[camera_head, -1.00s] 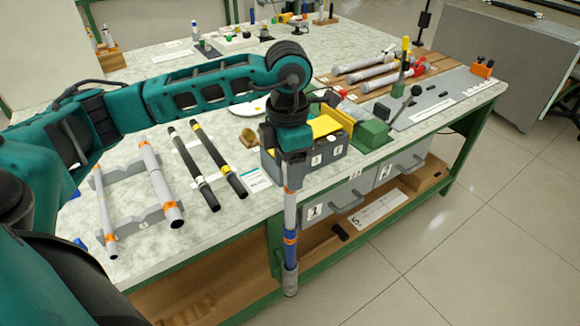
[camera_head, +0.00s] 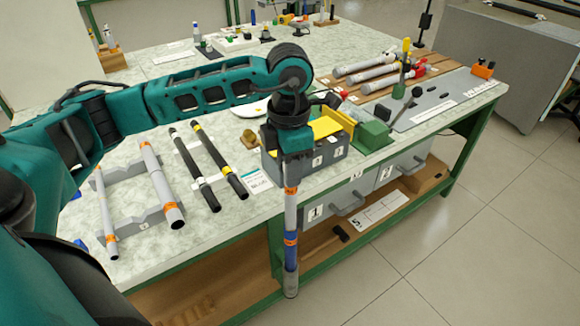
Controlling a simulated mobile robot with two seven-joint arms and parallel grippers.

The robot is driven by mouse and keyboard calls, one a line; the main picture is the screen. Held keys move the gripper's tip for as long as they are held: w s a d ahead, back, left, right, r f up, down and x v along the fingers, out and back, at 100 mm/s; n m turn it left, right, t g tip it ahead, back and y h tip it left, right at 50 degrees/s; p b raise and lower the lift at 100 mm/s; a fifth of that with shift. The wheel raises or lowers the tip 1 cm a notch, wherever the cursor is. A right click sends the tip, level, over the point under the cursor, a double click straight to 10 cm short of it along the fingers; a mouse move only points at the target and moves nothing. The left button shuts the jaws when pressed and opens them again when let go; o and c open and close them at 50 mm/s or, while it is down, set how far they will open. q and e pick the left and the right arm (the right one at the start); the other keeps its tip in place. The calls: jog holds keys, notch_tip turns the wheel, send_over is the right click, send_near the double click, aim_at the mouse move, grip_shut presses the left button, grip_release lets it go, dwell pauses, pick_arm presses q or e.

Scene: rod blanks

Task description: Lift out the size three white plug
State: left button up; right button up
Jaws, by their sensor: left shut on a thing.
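I cannot make out a size three white plug in this view. My left gripper (camera_head: 290,153) is shut on a long grey rod (camera_head: 290,215) with orange bands and a blue section. The rod hangs upright in front of the table edge, its lower end clear of the floor. The gripper stands in front of a dark grey numbered box (camera_head: 330,160) with yellow parts on top, and hides part of it. My right gripper is not in view.
Grey rods (camera_head: 160,185) lie on grey cradles at the left, with two black rods (camera_head: 219,160) beside them. White cylinders (camera_head: 375,76) lie on a wooden rack at the back right. Grey drawers (camera_head: 341,199) sit below the table edge. The floor at right is clear.

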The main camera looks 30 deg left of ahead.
pick_arm(q)
notch_tip(320, 180, up, 10)
jog(key=shift+r, duration=0.25)
notch_tip(320, 180, up, 10)
jog(key=p, duration=0.3)
jog(key=shift+f, duration=0.25)
jog(key=shift+f, duration=0.1)
